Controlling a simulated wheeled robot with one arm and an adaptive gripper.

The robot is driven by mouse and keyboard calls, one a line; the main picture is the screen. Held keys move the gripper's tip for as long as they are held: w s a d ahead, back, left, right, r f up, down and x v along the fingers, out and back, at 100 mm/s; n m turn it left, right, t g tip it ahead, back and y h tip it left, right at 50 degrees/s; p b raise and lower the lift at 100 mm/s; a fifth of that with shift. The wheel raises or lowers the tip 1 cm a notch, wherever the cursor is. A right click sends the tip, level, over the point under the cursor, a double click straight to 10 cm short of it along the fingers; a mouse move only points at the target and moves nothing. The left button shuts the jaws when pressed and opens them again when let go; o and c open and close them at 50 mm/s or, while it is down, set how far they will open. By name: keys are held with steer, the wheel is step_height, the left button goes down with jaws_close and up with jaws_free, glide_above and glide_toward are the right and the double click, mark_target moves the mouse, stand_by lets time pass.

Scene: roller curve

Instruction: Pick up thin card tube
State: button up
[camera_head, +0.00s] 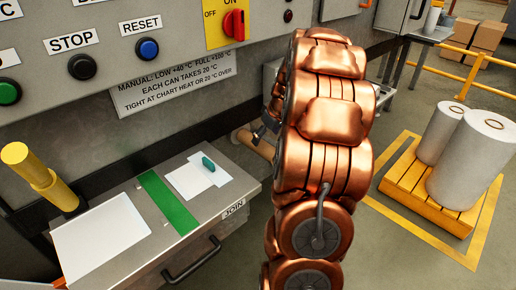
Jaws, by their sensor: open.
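A thin brown card tube (252,144) shows just left of my copper-coloured arm, beyond the right corner of the join table. Its near right end runs behind the arm and is hidden. My gripper (264,130) is mostly hidden behind my arm. Only a small dark part of it shows, right by the tube, and it is open. I cannot tell whether it touches the tube or has the tube between its fingers.
The join table (222,220) holds white sheets, a green strip (167,201) and a small green tool (208,164). A control panel (110,40) stands behind. A yellow pallet (405,190) with white rolls stands right, on clear floor.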

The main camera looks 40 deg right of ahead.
mark_target(263, 143)
steer(key=shift+x, duration=3.25)
steer(key=shift+s+d, duration=0.1)
steer(key=shift+c, duration=0.3)
steer(key=c, duration=1.2)
